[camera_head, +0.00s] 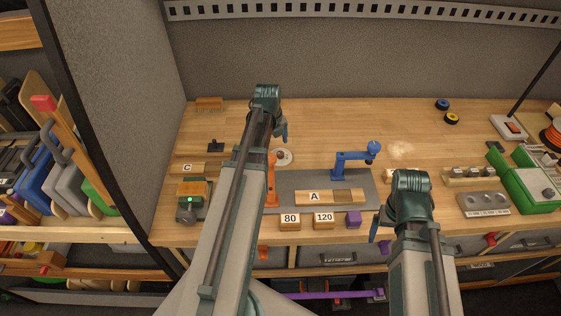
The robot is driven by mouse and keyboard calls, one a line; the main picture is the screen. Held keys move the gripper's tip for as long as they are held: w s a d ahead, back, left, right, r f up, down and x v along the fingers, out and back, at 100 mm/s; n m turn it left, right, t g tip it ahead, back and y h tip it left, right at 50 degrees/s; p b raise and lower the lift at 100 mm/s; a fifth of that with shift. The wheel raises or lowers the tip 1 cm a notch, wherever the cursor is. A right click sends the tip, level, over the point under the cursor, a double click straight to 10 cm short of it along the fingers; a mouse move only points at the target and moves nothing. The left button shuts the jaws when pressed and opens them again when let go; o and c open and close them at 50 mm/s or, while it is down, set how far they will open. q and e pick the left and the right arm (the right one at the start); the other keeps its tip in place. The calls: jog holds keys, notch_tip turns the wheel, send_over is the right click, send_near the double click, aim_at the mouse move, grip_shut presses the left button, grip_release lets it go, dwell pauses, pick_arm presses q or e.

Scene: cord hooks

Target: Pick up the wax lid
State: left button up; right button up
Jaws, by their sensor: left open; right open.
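A round pale disc with a small dark knob (287,160), which looks like the wax lid, lies at the back edge of the grey mat (289,184). My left arm and an orange post partly hide its left side. My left gripper (284,136) is open and empty, and in the picture it shows just above the disc. How high it is over the bench I cannot tell. My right gripper (375,232) is open and empty near the front edge of the bench, right of the purple block (353,219).
An orange post (271,182) and a blue stand (350,163) rise from the mat. Wooden blocks marked 80 (289,222) and 120 (324,220) sit at the front. A green box (531,187) stands at right. The back middle of the bench is clear.

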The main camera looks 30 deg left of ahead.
aim_at(277, 153)
pick_arm(q)
jog(key=f+b, duration=0.4)
jog(key=shift+d+f, duration=0.25)
jog(key=shift+d, duration=0.05)
jog(key=shift+w+f+b, duration=0.1)
jog(key=shift+f+b, duration=0.35)
jog(key=shift+b, duration=0.25)
jog(key=shift+r, duration=0.15)
jog(key=c, duration=1)
